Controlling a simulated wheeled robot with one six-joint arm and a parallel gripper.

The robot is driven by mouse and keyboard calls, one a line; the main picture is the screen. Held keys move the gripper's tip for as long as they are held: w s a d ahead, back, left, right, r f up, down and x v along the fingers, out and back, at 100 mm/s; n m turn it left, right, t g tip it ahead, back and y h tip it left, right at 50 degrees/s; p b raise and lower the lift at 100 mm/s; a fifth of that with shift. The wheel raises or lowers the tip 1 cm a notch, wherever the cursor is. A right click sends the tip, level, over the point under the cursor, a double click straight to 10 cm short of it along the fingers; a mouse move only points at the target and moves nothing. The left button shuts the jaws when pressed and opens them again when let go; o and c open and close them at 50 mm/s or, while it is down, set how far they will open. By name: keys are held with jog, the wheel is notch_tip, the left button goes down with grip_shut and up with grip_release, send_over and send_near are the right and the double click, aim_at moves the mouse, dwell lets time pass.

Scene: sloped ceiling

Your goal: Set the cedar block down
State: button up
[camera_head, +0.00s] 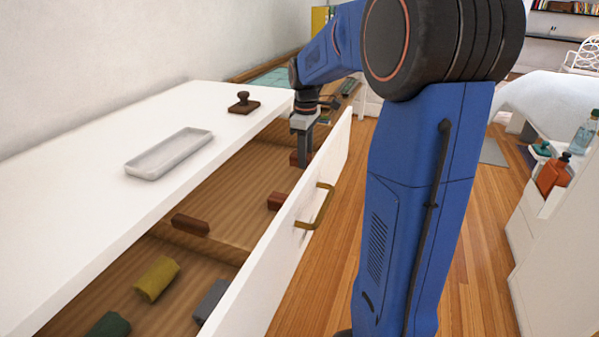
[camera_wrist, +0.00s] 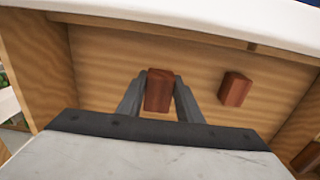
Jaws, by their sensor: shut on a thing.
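The cedar block, a reddish-brown block (camera_wrist: 159,90), is between the two fingers of my gripper (camera_wrist: 159,95) in the wrist view. The fingers are shut on its sides. In the head view my gripper (camera_head: 304,150) reaches down into the far part of the open drawer (camera_head: 250,175). The held block (camera_head: 294,159) shows partly behind the fingers there. I cannot tell whether its underside touches the drawer floor.
A similar reddish block (camera_wrist: 235,89) lies in the same compartment, apart from the held one. A white tray (camera_head: 170,153) and a brown stamp-like object (camera_head: 244,104) stand on the white top.

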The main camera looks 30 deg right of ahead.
jog(key=shift+f, duration=2.45)
jog(key=o, duration=1)
jog(key=shift+f, duration=0.1)
notch_tip(320, 180, up, 12)
jog(key=shift+r, duration=0.15)
